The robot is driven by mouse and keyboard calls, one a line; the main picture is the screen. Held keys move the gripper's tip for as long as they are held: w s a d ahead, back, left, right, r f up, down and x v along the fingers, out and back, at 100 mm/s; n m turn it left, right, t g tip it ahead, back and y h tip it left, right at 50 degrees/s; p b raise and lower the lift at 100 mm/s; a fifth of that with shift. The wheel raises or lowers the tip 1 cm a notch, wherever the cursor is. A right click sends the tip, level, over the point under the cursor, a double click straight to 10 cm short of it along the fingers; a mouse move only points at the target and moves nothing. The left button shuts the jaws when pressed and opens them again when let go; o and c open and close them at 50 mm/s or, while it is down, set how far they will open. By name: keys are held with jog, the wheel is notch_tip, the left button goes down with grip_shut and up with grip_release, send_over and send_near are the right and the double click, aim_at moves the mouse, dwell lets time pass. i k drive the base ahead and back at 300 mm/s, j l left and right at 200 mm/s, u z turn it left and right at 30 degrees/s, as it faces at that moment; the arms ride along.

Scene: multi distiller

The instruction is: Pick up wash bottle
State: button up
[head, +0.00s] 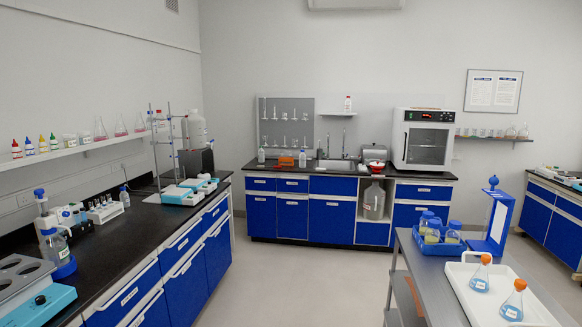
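Several bottles in the head view could be the wash bottle, and I cannot tell which one it is. A small clear bottle with a blue top (124,197) stands upright on the left bench. Two more small bottles stand on the back counter, one left of the sink (302,159) and one at the counter's left end (261,156). Small bottles with red (16,150), blue (29,147), yellow (42,145) and green (53,143) tops stand on the left wall shelf. My gripper is not in view.
The black left bench (135,235) carries a tube rack (104,211), several devices and a stand. A grey table (440,290) at right holds a white tray (463,293) with two orange-stoppered flasks and a blue tray (430,247) of bottles. The floor between is clear.

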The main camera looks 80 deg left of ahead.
aim_at(302, 155)
jog(key=j+u, duration=0.4)
jog(key=i+j+u, duration=0.2)
jog(key=j+u, duration=0.15)
jog(key=i+j+u, duration=0.2)
jog(key=j+u, duration=0.2)
jog(key=i+j+u, duration=1)
jog(key=i, duration=0.2)
jog(key=i+j+u, duration=0.3)
jog(key=i, duration=0.15)
jog(key=i+u, duration=0.3)
jog(key=i, duration=2.25)
jog(key=i+l, duration=0.1)
jog(key=i, duration=1.9)
jog(key=i+j+u, duration=0.15)
jog(key=i+j, duration=0.15)
jog(key=i, duration=0.15)
